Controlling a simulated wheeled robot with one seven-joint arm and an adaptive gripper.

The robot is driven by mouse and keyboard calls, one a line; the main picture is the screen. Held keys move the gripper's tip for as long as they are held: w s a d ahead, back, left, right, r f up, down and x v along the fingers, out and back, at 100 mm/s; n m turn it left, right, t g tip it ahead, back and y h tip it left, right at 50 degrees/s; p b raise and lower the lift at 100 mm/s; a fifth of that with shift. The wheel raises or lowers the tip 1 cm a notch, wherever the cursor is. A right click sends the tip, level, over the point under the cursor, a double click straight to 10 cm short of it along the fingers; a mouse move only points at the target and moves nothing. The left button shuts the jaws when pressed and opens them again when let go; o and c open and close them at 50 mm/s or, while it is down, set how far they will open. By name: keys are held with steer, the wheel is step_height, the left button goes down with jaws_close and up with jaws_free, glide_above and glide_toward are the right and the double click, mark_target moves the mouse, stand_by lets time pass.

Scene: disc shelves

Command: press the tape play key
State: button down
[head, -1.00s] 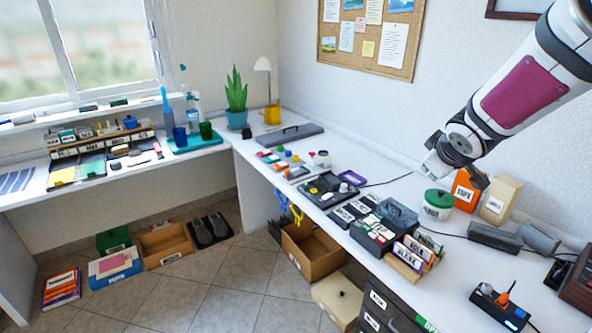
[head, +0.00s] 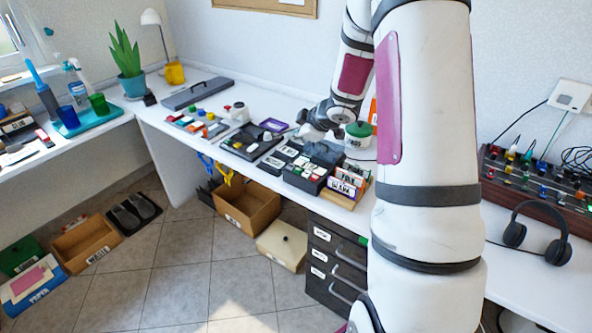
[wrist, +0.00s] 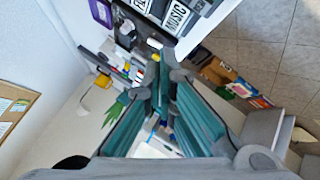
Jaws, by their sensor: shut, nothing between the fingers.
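The keys are too small to tell which is play. Black labelled tapes (head: 274,162) lie just left of it; one reading MUSIC shows at the top of the wrist view (wrist: 178,17). My gripper (head: 302,130) is shut and empty above the desk, behind the tapes and up-left of the player. Its fingers also show in the wrist view (wrist: 165,80). The player's keys are not clear in the wrist view.
A black tray (head: 250,142) and purple-rimmed dish (head: 273,125) lie left of the tapes. A green-lidded pot (head: 358,133) stands behind the player, and a labelled rack (head: 345,190) stands at its right. My arm hides the desk further right.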

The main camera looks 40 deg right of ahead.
steer(key=shift+f, duration=0.1)
steer(key=b, duration=0.8)
glide_above(297, 171)
step_height(297, 171, down, 6)
steer(key=shift+w+f, duration=0.15)
steer(key=shift+f+b, duration=0.9)
steer(key=shift+f, duration=0.25)
steer(key=shift+f, duration=0.4)
steer(key=shift+f+b, duration=0.4)
steer(key=shift+b, duration=0.05)
stand_by(0.8)
steer(key=shift+r, duration=0.1)
steer(key=shift+r+p, duration=0.75)
steer(key=shift+p, duration=0.3)
